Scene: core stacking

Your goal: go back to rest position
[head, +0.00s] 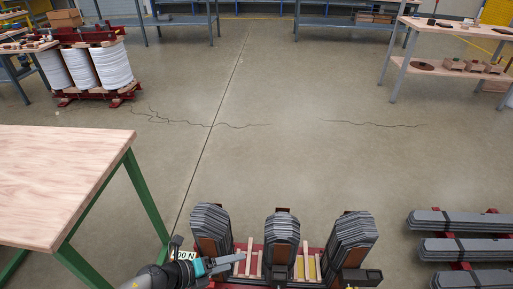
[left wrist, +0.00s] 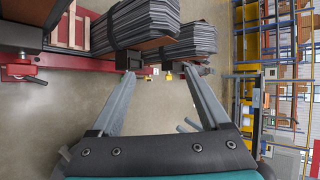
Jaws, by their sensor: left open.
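My left gripper (head: 228,263) is in the lower middle of the head view, in front of the leftmost upright core stack (head: 211,229). In the left wrist view its two grey fingers (left wrist: 158,88) are spread apart with only bare floor showing between them. The middle core stack (head: 282,236) and the right core stack (head: 350,238) stand upright beside it on a red frame (head: 240,283). They are dark grey layered sheets with brown inner faces. My right gripper cannot be made out.
A wooden table (head: 60,175) with green legs is at the left. Flat grey sheet piles (head: 465,248) lie on red supports at the right. A red rack with white coils (head: 85,66) stands at the back left. The middle floor is clear.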

